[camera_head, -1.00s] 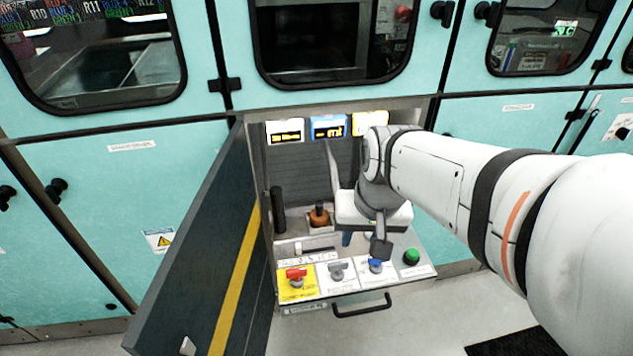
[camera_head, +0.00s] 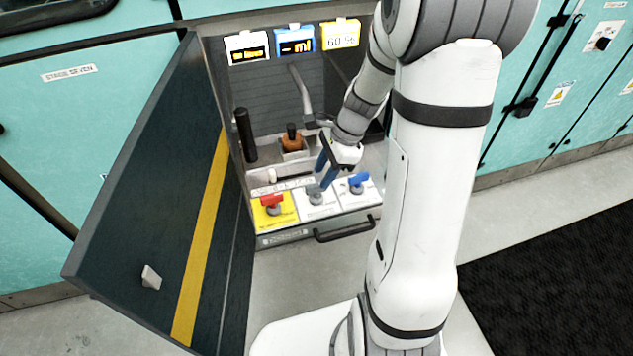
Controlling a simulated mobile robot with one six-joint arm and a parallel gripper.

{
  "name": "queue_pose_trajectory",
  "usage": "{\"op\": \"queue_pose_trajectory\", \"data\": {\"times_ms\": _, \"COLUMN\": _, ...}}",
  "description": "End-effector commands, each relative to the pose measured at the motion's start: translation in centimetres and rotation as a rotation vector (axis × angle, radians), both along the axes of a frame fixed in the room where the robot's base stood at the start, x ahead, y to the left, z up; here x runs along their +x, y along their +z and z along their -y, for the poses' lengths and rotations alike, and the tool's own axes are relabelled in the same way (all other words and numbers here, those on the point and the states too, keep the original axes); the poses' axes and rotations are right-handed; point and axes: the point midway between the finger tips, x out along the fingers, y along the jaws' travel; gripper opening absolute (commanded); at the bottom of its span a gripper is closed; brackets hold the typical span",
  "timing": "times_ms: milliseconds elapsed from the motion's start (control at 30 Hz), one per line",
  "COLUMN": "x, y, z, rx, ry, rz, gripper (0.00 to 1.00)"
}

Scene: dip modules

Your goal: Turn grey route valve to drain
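The grey route valve (camera_head: 315,198) is the middle of three small valves on the front panel of the open cabinet, on a white label. My gripper (camera_head: 322,182) reaches down from the upper right, with its blue fingers just above or at the grey handle. The fingers partly cover the handle, so I cannot tell whether they touch it, how far they are apart, or which way it points. The red valve (camera_head: 271,202) sits to the left on a yellow label. The blue valve (camera_head: 357,182) sits to the right on a white label.
The dark cabinet door (camera_head: 165,205) with a yellow stripe stands open at the left. A black pull handle (camera_head: 347,230) is below the panel. An orange-brown knob (camera_head: 292,140) and a black upright cylinder (camera_head: 245,135) stand behind the valves. Three displays (camera_head: 297,43) hang above.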

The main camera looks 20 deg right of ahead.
Motion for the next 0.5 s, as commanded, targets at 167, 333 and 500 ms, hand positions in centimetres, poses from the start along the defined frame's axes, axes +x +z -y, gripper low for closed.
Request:
{"op": "queue_pose_trajectory", "data": {"times_ms": 167, "x": -0.1, "y": -2.6, "z": -1.0, "rx": 0.000, "ry": 0.002, "rz": -0.002, "gripper": 0.36}}
{"op": "queue_pose_trajectory", "data": {"times_ms": 333, "x": 0.0, "y": -3.6, "z": -1.4, "rx": -0.001, "ry": 0.001, "rz": 0.000, "gripper": 0.36}}
{"op": "queue_pose_trajectory", "data": {"times_ms": 500, "x": 0.0, "y": -3.7, "z": -1.5, "rx": -0.002, "ry": 0.001, "rz": 0.001, "gripper": 0.36}}
